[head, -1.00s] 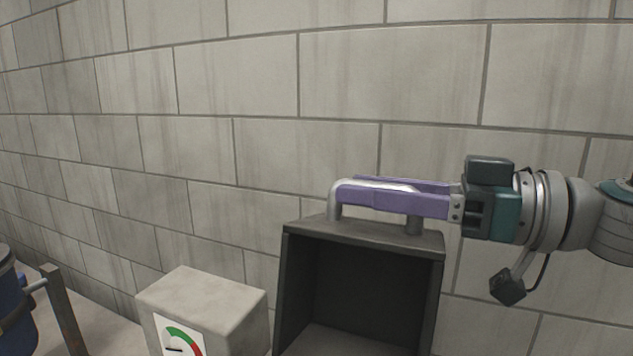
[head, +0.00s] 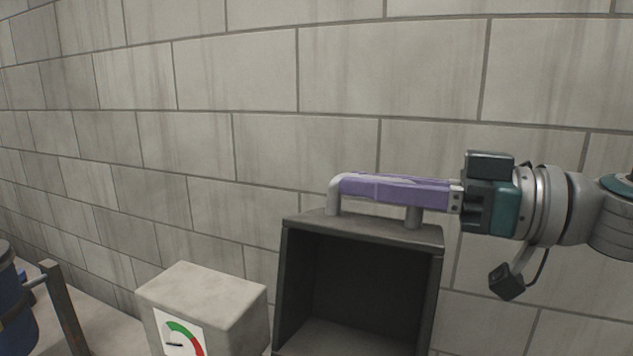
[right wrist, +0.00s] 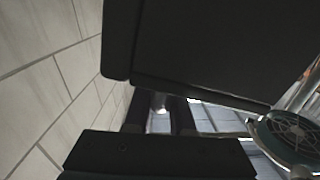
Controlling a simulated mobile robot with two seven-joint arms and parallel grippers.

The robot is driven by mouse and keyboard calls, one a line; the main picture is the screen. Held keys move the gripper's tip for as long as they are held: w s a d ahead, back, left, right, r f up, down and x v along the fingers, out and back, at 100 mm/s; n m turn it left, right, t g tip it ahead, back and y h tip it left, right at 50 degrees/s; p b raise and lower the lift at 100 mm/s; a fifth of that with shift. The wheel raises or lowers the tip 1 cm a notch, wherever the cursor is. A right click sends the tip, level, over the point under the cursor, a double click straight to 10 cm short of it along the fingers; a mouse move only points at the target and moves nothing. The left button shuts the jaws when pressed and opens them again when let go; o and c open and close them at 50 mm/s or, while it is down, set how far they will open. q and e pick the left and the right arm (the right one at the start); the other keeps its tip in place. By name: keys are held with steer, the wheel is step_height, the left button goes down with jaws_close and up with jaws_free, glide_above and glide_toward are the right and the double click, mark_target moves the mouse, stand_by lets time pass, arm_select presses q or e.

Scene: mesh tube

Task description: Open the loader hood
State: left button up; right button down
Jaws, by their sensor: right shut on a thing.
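The loader hood (head: 362,227) is a dark grey box-like cover, raised so that its hollow inside faces me in the head view. A silver bar handle (head: 334,195) stands on its top edge. My right gripper (head: 395,190), with long purple fingers, comes in from the right and is shut on the handle, its fingers lying along the bar. In the right wrist view the dark hood (right wrist: 220,50) fills the upper part, and a small bright bit of the handle (right wrist: 158,103) shows between the fingers. My left gripper is in neither view.
A pale box with a green-and-red gauge (head: 180,335) stands left of the hood. A blue drum (head: 14,310) and a rusty post (head: 64,310) are at the far left. A block wall (head: 240,90) closes the back. A round grille (right wrist: 290,132) shows in the right wrist view.

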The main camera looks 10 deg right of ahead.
mark_target(363, 225)
stand_by(0.8)
steer(key=s+r+p, duration=0.1)
steer(key=p, duration=0.1)
steer(key=s+a+r+n+p, duration=0.1)
steer(key=p, duration=0.2)
steer(key=shift+s+a+r, duration=0.1)
steer(key=shift+s+a, duration=0.15)
steer(key=shift+a, duration=0.05)
steer(key=shift+s+a+p, duration=0.2)
steer(key=shift+s+p, duration=0.1)
steer(key=shift+f, duration=0.2)
steer(key=c, duration=0.8)
jaws_free()
steer(key=b+v, duration=0.4)
steer(key=v, duration=0.6)
